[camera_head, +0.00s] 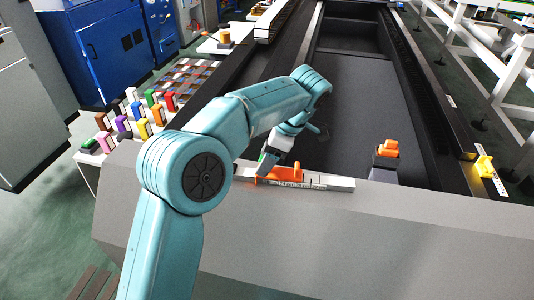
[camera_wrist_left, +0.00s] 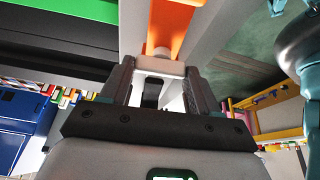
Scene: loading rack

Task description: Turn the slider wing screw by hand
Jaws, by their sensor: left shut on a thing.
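The orange slider (camera_head: 288,173) sits on a pale bar with scale marks (camera_head: 335,183) along the near edge of the grey machine. It also shows at the top of the left wrist view (camera_wrist_left: 172,22). A small pale part, seemingly the wing screw (camera_wrist_left: 158,66), shows just below the orange slider. My left gripper (camera_head: 265,163) is at the left end of the slider, and in the left wrist view its two fingers (camera_wrist_left: 161,72) are shut on the pale part. The fingers hide its sides, and I cannot tell its turn angle. My right gripper is not in view.
An orange-topped grey post (camera_head: 388,150) stands right of the bar. A yellow part (camera_head: 484,166) is on the right rail. Several coloured blocks (camera_head: 143,129) stand on a rack at left, near a blue cabinet (camera_head: 107,52). The dark machine bed (camera_head: 375,95) behind is clear.

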